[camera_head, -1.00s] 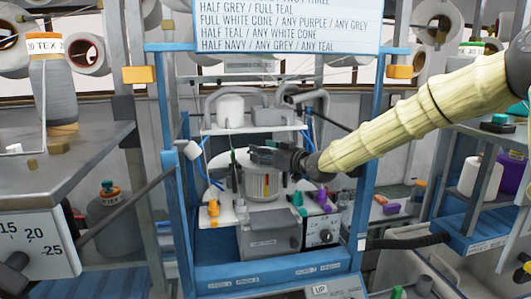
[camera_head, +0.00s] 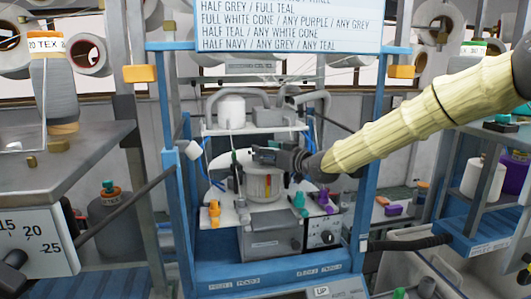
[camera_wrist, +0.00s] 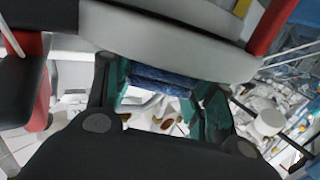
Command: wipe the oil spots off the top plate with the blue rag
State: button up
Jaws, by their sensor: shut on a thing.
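My gripper (camera_head: 266,157) is at the middle of the blue-framed machine, just above a short pale cylinder (camera_head: 262,187) and by the white round plate (camera_head: 218,172). In the wrist view my gripper (camera_wrist: 160,95) is shut on the blue rag (camera_wrist: 160,76), a folded dark blue strip between its teal fingertips. Brown oil spots (camera_wrist: 167,123) show on a white surface just beyond the fingertips. A smaller reddish-brown spot (camera_wrist: 125,117) lies left of them. The fingers hide part of that surface, and I cannot tell whether the rag touches it. The head view does not show the rag or spots clearly.
Blue posts (camera_head: 177,220) stand either side of the machine. An upper white shelf (camera_head: 222,131) with a white cone (camera_head: 231,111) is behind my gripper. Orange (camera_head: 214,212), green (camera_head: 300,200) and purple (camera_head: 324,202) parts stand on the lower front.

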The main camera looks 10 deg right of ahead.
jog(key=shift+s+a+f, duration=0.2)
jog(key=shift+s+f, duration=0.05)
jog(key=shift+s, duration=0.45)
jog(key=shift+w+r, duration=0.15)
jog(key=shift+w, duration=1.4)
jog(key=shift+w+r, duration=0.15)
jog(key=shift+w, duration=0.3)
